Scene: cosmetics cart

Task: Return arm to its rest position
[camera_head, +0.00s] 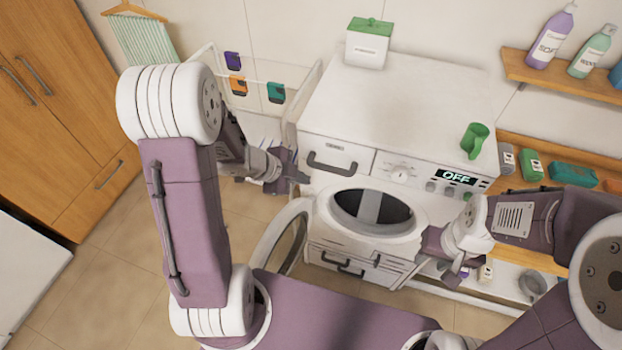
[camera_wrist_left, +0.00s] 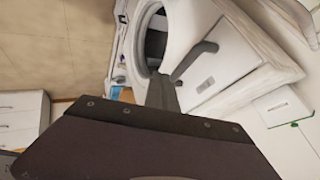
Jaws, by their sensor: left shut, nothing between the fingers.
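My left gripper (camera_head: 287,172) is at the end of the purple and white arm, in front of the left side of the washing machine (camera_head: 385,115). It is shut and empty. In the left wrist view its dark fingers (camera_wrist_left: 162,94) are together, with the machine's round opening and drawer handle behind them. My right gripper (camera_head: 455,272) hangs low before the machine's right front; its fingers are small and partly hidden, so I cannot tell if they are open.
The washer's round door (camera_head: 283,240) stands open to the left of its opening. A white box with a green lid (camera_head: 368,45) and a green cup (camera_head: 474,140) stand on top. A drying rack (camera_head: 268,72) is behind my left gripper. Shelves with bottles line the right wall.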

